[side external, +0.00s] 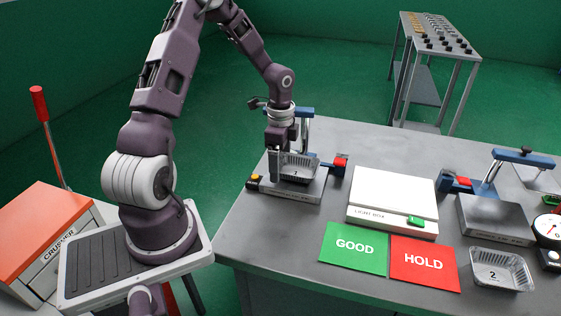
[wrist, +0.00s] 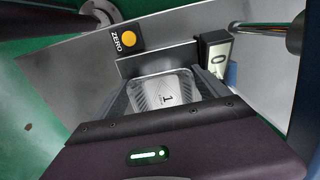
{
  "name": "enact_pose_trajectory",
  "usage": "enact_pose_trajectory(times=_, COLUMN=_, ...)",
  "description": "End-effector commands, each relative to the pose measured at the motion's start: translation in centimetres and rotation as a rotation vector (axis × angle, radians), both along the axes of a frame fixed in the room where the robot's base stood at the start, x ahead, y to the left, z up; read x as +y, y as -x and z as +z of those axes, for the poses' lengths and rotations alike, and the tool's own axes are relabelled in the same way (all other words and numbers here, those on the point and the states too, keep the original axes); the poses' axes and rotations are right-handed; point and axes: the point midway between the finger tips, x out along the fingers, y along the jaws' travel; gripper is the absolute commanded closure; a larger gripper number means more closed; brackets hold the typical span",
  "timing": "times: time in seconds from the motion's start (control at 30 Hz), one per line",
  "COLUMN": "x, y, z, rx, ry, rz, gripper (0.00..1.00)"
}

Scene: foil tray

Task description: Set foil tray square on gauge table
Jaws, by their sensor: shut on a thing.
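A shallow foil tray marked 1 (side external: 299,162) is held in my gripper (side external: 287,168) over the left gauge table (side external: 290,193), a low grey block with a blue-topped post behind it. In the wrist view, the tray (wrist: 163,92) lies between the two fingers of my gripper (wrist: 165,85), its label facing the camera. A straight grey ledge (wrist: 158,59) runs just beyond the tray's far edge. I cannot tell whether the tray's bottom touches the table or whether a small gap is left. The fingers hide parts of the tray's sides.
A yellow ZERO button (wrist: 128,38) and a small readout (wrist: 217,57) flank the ledge. To the right are a white light box (side external: 392,199), green GOOD (side external: 354,248) and red HOLD (side external: 423,264) mats, a second gauge stand (side external: 495,220) and foil tray 2 (side external: 501,269).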

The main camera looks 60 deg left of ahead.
Motion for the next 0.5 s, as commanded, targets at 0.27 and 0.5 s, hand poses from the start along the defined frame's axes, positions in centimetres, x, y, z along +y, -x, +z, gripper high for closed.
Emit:
enact_pose_trajectory(times=0.27, x=0.0, y=0.0, z=-0.15, rx=0.0, ry=0.0, rz=0.0, gripper=0.52)
enact_pose_trajectory(times=0.5, x=0.0, y=0.01, z=-0.44, rx=0.001, ry=0.001, rz=0.0, gripper=0.52)
